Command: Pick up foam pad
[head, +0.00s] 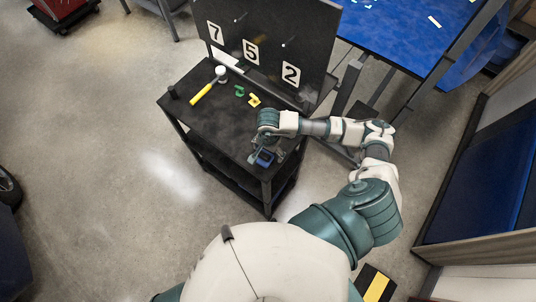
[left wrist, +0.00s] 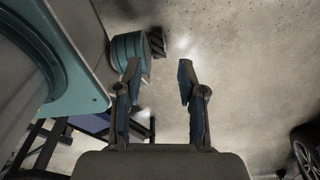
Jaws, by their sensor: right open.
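My right gripper (head: 264,158) is open over the near right corner of the black cart's top. A small dark blue patch shows at its fingers; I cannot tell whether this is the foam pad or part of the gripper. No other thing can be named as the foam pad for certain. My left gripper (left wrist: 159,82) is open and empty in the left wrist view, with bare floor beyond its fingers. It is not in the head view.
The black cart (head: 205,125) holds a yellow-handled tool (head: 203,92), a small black block (head: 172,92), a green piece (head: 239,91) and a yellow piece (head: 254,100). An upright board (head: 270,25) with numbers 7, 5 and 2 stands behind. A blue-topped table (head: 400,35) is at the right.

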